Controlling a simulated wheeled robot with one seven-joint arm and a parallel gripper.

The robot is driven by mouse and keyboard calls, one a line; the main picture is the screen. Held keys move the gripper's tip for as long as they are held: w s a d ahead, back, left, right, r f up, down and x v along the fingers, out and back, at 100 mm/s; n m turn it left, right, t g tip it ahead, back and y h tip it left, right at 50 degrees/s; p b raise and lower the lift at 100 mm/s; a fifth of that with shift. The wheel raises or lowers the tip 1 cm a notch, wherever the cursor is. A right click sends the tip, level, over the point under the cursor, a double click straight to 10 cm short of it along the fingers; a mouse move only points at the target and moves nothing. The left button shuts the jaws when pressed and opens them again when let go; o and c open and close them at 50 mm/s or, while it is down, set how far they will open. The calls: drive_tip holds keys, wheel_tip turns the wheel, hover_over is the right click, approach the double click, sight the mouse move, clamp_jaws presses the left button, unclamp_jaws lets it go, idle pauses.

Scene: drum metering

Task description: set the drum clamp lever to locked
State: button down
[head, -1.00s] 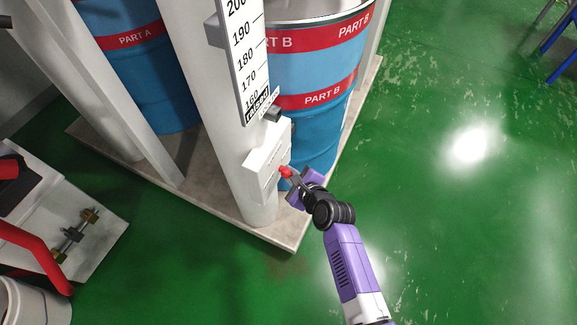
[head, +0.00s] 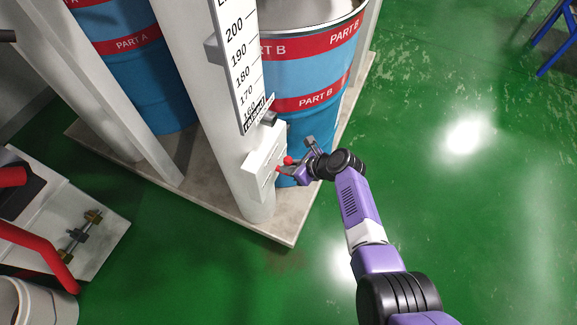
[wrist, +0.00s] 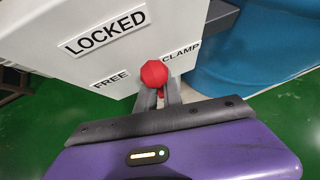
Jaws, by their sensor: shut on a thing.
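The drum clamp lever has a red knob (wrist: 157,73), which also shows at the white box's right side in the head view (head: 288,160). The white box (head: 262,158) is on the post. In the wrist view the box face (wrist: 75,70) carries a LOCKED plate, with FREE lower left of the knob and CLAMP to its right. The knob lies between FREE and CLAMP, below LOCKED in the picture. My gripper (wrist: 158,98) is shut on the lever, its grey fingers close to the knob. The knob hides most of the lever's shaft.
A blue PART B drum (head: 310,83) stands close behind my gripper, and a PART A drum (head: 140,70) is farther left. A scale plate (head: 240,70) is above the box. A base slab (head: 265,231) lies below. Green floor (head: 480,210) is open to the right.

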drive_tip(key=shift+w+a+r, duration=0.15)
drive_tip(key=shift+a+r, duration=0.25)
drive_tip(key=c, duration=1.5)
unclamp_jaws()
drive_tip(key=shift+f, duration=0.1)
drive_tip(key=shift+d+f, duration=0.1)
drive_tip(key=shift+d, duration=0.05)
drive_tip(key=p+v, duration=0.2)
drive_tip(key=v, duration=0.5)
drive_tip(key=shift+d+r+p, duration=0.2)
drive_tip(key=shift+r+p, duration=0.15)
